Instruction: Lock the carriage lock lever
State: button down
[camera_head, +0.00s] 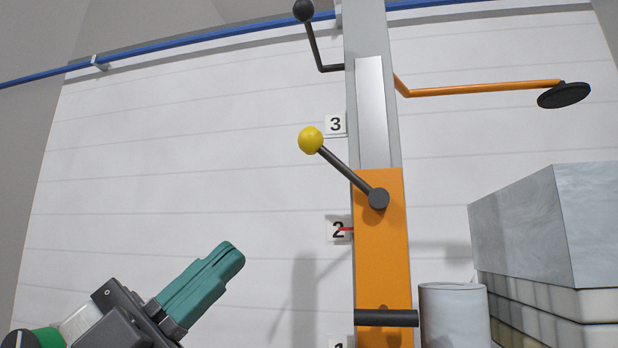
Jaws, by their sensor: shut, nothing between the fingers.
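The carriage lock lever is a dark rod (345,171) with a yellow ball knob (311,140). It pivots on a dark hub (378,199) on the orange carriage (382,255) and slants up to the left. The carriage sits on a grey upright rail (372,110). A red pointer (345,229) at its left edge lies across label 2 (337,231). My gripper (230,258), with green fingers, is shut and empty at the lower left. It is apart from the lever, below and left of the knob in the picture.
A second cranked lever with a black ball (303,10) is at the top. An orange arm with a black disc (563,95) reaches right from the rail. A dark bar (386,318) crosses the lower carriage. A grey cylinder (454,315) and stacked blocks (548,235) stand right. Space left of the carriage looks clear.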

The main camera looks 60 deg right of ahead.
aim_at(325, 150)
jog(key=p+x, duration=0.4)
jog(key=x, duration=1)
jog(key=shift+p, duration=0.4)
jog(key=shift+s+r+m+g+y, duration=0.1)
jog(key=shift+r+m+g+y, duration=0.25)
jog(key=shift+m+g+y, duration=0.35)
jog(key=m+y, duration=0.1)
jog(key=r+m+y, duration=0.1)
jog(key=s+r+m+y, duration=0.1)
jog(key=m+y, duration=0.1)
jog(key=shift+s+d+r+p, duration=0.1)
jog(key=shift+d+r+p, duration=0.15)
jog(key=shift+p, duration=0.05)
jog(key=s+d+r+m+t+y+p, duration=0.2)
jog(key=s+m+t+y+p, duration=0.3)
jog(key=y, duration=0.3)
jog(key=shift+s+d+m+t+p, duration=0.3)
jog(key=shift+s+m+p, duration=0.1)
jog(key=shift+s+m, duration=0.25)
